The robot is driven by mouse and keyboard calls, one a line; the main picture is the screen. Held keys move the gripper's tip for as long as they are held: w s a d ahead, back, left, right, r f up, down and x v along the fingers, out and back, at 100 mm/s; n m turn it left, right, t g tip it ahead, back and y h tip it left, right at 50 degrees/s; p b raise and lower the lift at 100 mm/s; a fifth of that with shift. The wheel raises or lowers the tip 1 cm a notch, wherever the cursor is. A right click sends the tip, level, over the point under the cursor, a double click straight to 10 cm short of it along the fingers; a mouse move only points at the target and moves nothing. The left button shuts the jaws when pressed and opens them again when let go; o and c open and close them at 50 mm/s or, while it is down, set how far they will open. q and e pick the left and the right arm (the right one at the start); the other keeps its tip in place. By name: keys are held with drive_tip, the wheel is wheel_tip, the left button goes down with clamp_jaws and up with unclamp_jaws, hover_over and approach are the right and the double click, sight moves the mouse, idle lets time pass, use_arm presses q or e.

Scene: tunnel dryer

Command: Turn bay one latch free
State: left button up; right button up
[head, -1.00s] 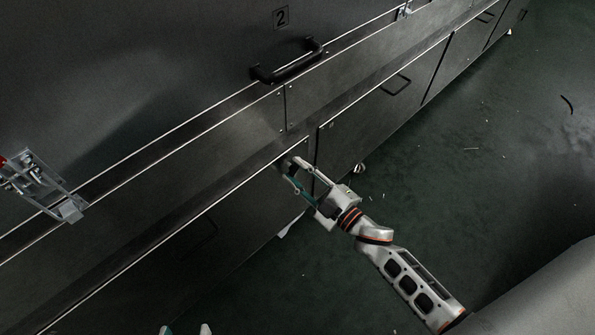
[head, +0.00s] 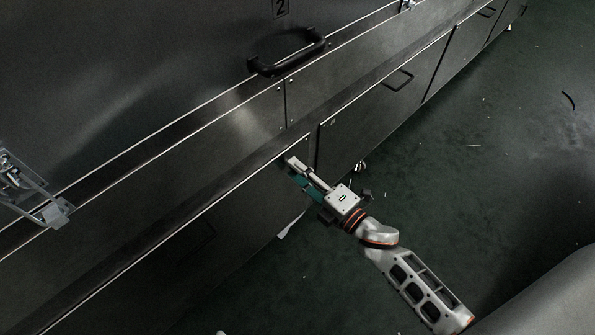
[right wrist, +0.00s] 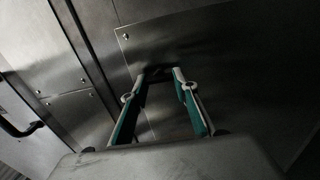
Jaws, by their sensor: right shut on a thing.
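My right gripper (head: 289,170) is at the upper right corner of a lower steel panel (head: 225,205), its arm coming from the lower right. In the right wrist view its fingers (right wrist: 159,76) are shut on a small dark part, likely the bay one latch (right wrist: 158,72), against the metal panel. Its shape and angle are too dark to tell, and the fingers hide it in the head view. Of my left gripper, only what may be a tiny pale tip (head: 221,332) shows at the bottom edge.
A metal clamp (head: 35,195) sits at the left edge. More lower panels with handles (head: 398,80) run to the upper right. Dark green floor (head: 470,190) is mostly clear.

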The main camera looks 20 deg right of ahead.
idle(0.4)
drive_tip(key=o, duration=1.1)
drive_tip(key=shift+s, duration=0.1)
drive_tip(key=v, duration=1.2)
drive_tip(key=shift+r, duration=0.1)
